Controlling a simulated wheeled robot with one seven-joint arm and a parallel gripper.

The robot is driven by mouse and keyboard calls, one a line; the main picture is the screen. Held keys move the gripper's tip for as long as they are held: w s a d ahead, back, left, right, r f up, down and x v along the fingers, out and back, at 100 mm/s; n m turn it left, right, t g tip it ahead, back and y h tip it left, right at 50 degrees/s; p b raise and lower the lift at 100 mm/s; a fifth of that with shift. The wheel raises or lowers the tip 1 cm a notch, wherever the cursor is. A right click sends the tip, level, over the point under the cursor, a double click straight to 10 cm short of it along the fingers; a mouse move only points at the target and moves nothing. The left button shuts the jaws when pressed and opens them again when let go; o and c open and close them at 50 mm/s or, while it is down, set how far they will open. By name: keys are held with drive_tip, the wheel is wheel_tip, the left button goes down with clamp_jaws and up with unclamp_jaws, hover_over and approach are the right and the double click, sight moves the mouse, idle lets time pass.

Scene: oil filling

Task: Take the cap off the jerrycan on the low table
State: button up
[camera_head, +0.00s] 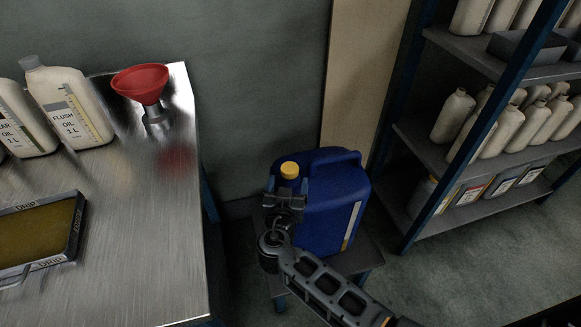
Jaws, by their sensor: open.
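A blue jerrycan (336,205) stands upright on the low table (361,258), right of the metal bench. Its yellow cap (290,170) sits on top at the left, above my gripper in the picture. My gripper (286,192) is open, in front of the jerrycan's left part and close below the cap in the picture. I cannot tell whether the fingers touch the cap. My gripper and wrist hide part of the jerrycan's left side and of the low table.
A metal bench (130,235) on the left bears a red funnel (141,84), white oil bottles (68,105) and a drip tray (77,232). A shelf rack (440,155) with several bottles stands at right. A tan panel (352,85) leans behind. Floor is clear at lower right.

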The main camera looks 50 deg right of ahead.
sight(288, 174)
drive_tip(key=x, duration=0.1)
drive_tip(key=p+x, duration=0.1)
drive_tip(key=x, duration=0.3)
drive_tip(key=shift+w+r, duration=0.15)
drive_tip(key=shift+r, duration=0.15)
drive_tip(key=shift+a, duration=0.1)
drive_tip(key=c, duration=1.1)
